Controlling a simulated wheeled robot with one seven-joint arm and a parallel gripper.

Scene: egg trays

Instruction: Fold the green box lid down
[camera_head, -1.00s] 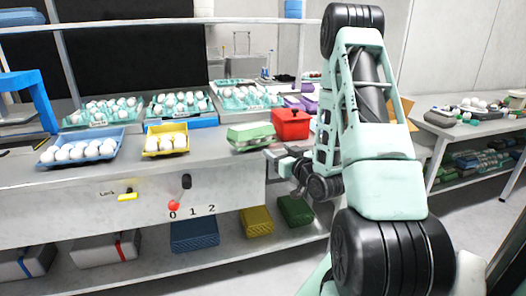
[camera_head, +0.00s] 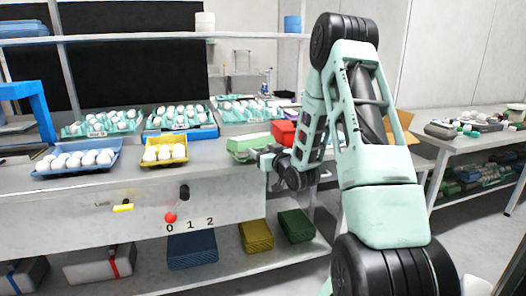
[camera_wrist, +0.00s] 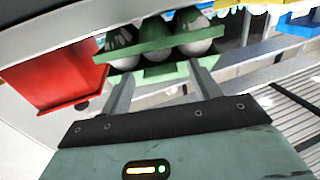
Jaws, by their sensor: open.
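The green box (camera_head: 236,151) stands on the counter, left of the red box. Its pale green lid (camera_head: 255,140) shows as a raised top in the head view. In the wrist view, eggs show between a dark green part of the box (camera_wrist: 150,45) and a paler green part (camera_wrist: 155,74), so it looks partly open. My gripper (camera_head: 264,160) is at the near right side of the box. In the wrist view my gripper (camera_wrist: 160,76) is open, its two fingers spread against the paler part; whether they touch it I cannot tell.
The red box (camera_head: 284,133) stands close beside the green box. A yellow tray of eggs (camera_head: 147,162) and a blue tray of eggs (camera_head: 40,170) lie to the left. Teal egg trays (camera_head: 245,115) stand behind. Counter between yellow tray and green box is clear.

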